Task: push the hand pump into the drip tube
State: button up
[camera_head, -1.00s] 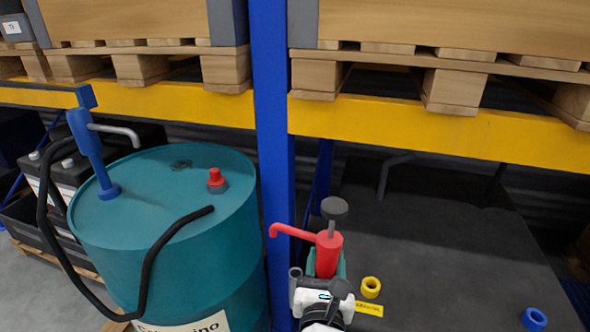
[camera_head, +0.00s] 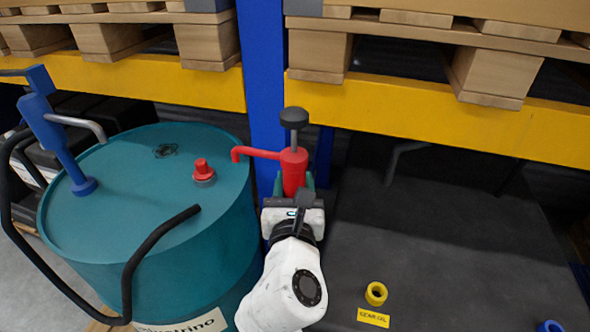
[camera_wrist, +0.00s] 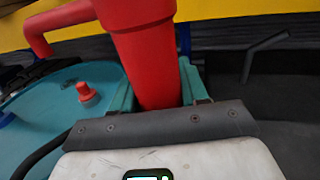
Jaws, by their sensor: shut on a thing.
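The hand pump (camera_head: 293,172) is red, with a side spout pointing left and a dark knob on a grey rod on top. My gripper (camera_head: 294,188) is shut around its red body and holds it roughly upright, beside the blue post. In the wrist view the red pump body (camera_wrist: 152,60) stands between the teal fingers of my gripper (camera_wrist: 158,95); its lower end is hidden. A short yellow tube (camera_head: 376,293) stands on the dark surface by a GEAR OIL label, and a blue one (camera_head: 551,326) is cut by the frame edge. I cannot tell which is the drip tube.
A teal drum (camera_head: 140,240) with a blue pump (camera_head: 62,140), a black hose and a red cap (camera_head: 203,170) stands left. A blue post (camera_head: 266,90) and yellow beam (camera_head: 430,115) are behind. The dark surface (camera_head: 440,230) right of my gripper is mostly clear.

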jog(key=shift+f+b, duration=2.05)
jog(key=shift+b, duration=0.55)
jog(key=shift+p, duration=0.4)
